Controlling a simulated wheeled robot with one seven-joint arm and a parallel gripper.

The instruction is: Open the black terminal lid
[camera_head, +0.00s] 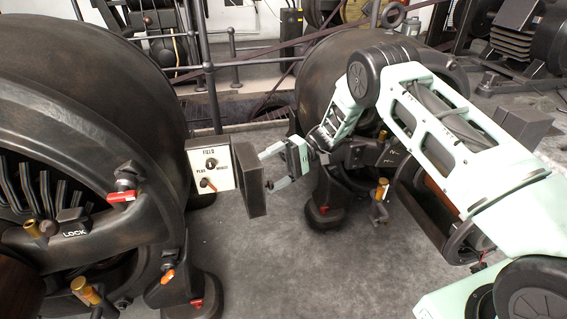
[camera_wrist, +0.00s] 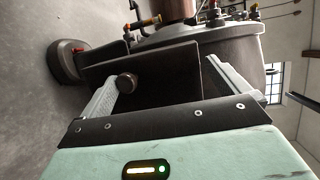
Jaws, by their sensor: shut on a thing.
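The black terminal lid (camera_head: 251,180) is a dark flat panel at the right side of the white FIELD plate (camera_head: 209,176) in the head view, standing out edge-on from it. In the wrist view the lid (camera_wrist: 160,82) fills the space between my fingers, with a round dark knob (camera_wrist: 127,83) near the left finger. My gripper (camera_head: 268,171) reaches it from the right, its two fingers spread about the lid; it also shows in the wrist view (camera_wrist: 166,68). The exact contact at the fingertips is hidden.
A large dark dynamo (camera_head: 90,80) with a LOCK label and red and orange handles stands at left. Another dynamo (camera_head: 330,75) stands behind my arm. Metal railings (camera_head: 208,75) run behind. The grey floor (camera_head: 290,270) between the machines is clear.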

